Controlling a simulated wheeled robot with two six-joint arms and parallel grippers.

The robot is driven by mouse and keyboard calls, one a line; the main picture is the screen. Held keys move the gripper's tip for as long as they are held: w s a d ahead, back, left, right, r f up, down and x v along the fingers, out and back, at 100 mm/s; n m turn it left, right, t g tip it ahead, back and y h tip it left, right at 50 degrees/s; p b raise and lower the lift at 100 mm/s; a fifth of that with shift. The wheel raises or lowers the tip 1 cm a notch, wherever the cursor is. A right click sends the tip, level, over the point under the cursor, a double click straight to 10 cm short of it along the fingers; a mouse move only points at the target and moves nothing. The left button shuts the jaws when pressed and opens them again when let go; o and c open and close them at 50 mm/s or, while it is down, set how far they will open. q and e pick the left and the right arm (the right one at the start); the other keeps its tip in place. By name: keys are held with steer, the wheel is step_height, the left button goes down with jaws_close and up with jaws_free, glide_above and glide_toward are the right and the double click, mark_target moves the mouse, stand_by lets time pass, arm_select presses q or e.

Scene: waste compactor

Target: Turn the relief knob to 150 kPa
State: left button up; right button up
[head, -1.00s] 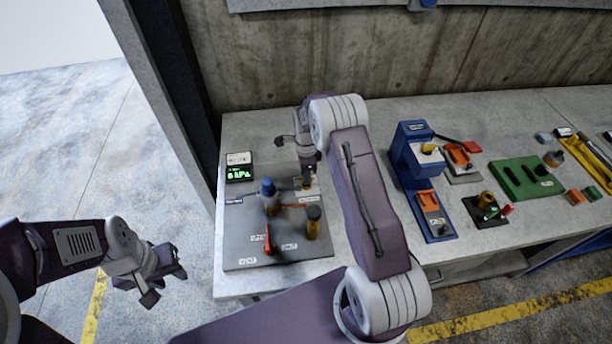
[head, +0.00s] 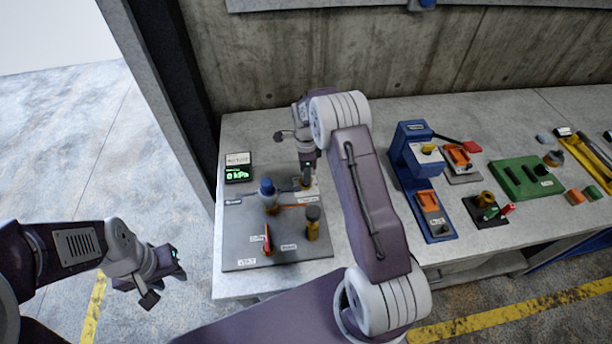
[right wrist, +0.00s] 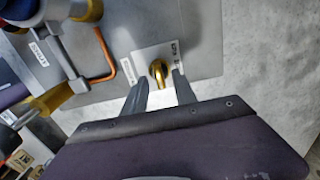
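The brass knob (right wrist: 158,70) sits on a light labelled plate in the right wrist view, with small tags beside it. My right gripper (right wrist: 161,80) is open. Its two fingers stand on either side of the knob, with small gaps showing. In the head view my right gripper (head: 307,182) points down at the back right of the grey panel (head: 240,225) and mostly hides the knob. The pressure display (head: 237,174) glows green and seems to read 0 kPa. My left gripper (head: 172,265) hangs left of the bench, away from the panel; its fingers are too small to judge.
The panel also bears a blue-topped fitting (head: 267,188), a red lever (head: 267,238) and a dark-capped brass fitting (head: 312,222). A copper-coloured pipe (right wrist: 104,55) runs left of the knob. A blue press (head: 412,160) and a green board (head: 528,178) stand to the right.

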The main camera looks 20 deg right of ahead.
step_height(320, 180, up, 8)
steer(key=shift+f+b, duration=0.25)
steer(key=shift+b, duration=0.2)
